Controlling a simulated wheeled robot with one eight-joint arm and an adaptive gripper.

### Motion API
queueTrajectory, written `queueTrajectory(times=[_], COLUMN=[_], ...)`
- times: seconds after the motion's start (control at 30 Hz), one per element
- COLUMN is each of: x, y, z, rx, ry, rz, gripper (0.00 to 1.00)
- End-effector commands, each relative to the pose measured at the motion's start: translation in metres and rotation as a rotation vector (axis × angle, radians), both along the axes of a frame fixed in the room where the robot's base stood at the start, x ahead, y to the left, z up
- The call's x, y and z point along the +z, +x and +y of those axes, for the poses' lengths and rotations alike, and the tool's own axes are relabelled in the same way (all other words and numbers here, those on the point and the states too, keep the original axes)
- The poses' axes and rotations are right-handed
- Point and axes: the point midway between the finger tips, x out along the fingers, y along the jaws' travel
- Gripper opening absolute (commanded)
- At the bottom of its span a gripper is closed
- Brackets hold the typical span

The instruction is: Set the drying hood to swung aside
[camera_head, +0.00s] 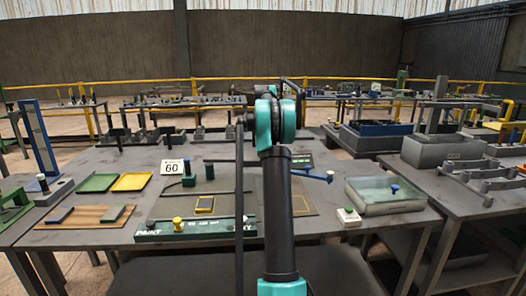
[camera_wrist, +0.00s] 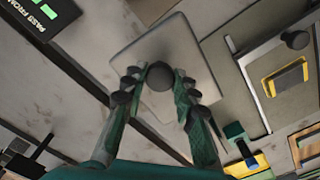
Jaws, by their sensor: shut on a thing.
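In the wrist view my gripper (camera_wrist: 159,84) has its two green fingers on either side of a dark round knob (camera_wrist: 160,75), shut on it. The knob stands over a flat grey plate with rounded corners (camera_wrist: 190,45), which looks like the drying hood; I cannot tell how it is hinged. The fingers cover part of the plate's near side. In the head view my own arm stands in the middle and hides the gripper, knob and most of what is behind it.
A yellow-framed pad (camera_head: 204,204) lies left of my arm, a green PAINT strip (camera_head: 195,229) in front. A lit display (camera_head: 302,160) and blue-ended lever (camera_head: 312,175) are right. Further right is a clear-topped box (camera_head: 385,207). Coloured trays (camera_head: 132,182) lie left.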

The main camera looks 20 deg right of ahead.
Motion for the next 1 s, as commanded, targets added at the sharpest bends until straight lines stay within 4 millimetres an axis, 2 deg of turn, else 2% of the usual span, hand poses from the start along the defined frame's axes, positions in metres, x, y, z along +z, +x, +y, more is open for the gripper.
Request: queueTrajectory(times=[0.3, 0.87, 0.9, 1.0], x=[0.000, 0.000, 0.000, 0.000], y=[0.024, 0.031, 0.031, 0.030], z=[-0.010, -0.011, -0.011, -0.011], rx=[0.093, 0.114, 0.114, 0.113], ry=[-0.001, -0.002, -0.003, -0.003], rz=[0.000, -0.005, -0.006, -0.004], gripper=[0.00, 0.00, 0.32, 0.44])
